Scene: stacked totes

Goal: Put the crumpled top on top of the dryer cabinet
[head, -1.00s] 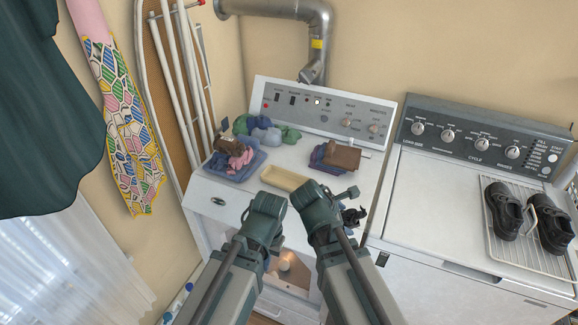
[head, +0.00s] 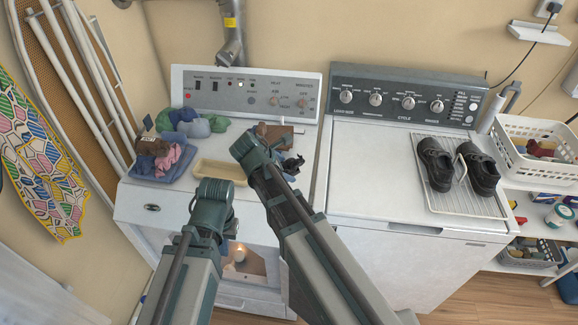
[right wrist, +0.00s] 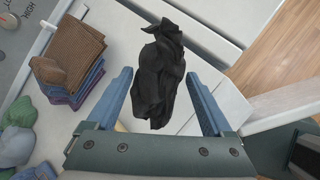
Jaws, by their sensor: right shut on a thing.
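The crumpled top (right wrist: 160,75) is a bunched black cloth between the two blue fingers of my right gripper (right wrist: 162,100), which is shut on it. In the head view the black top (head: 292,164) shows just right of my right gripper (head: 272,150), over the right part of the dryer cabinet's white top (head: 185,197). I cannot tell whether it touches the surface. My left gripper (head: 213,192) is in front of the dryer cabinet, with its fingers hard to make out.
The dryer top holds a blue tray (head: 165,168) of cloths, blue and green bundles (head: 195,126), a cream tray (head: 220,172) and a folded stack with a brown cloth (right wrist: 70,47). The washer (head: 340,190) at right bears a rack (head: 460,200) with black shoes (head: 436,165).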

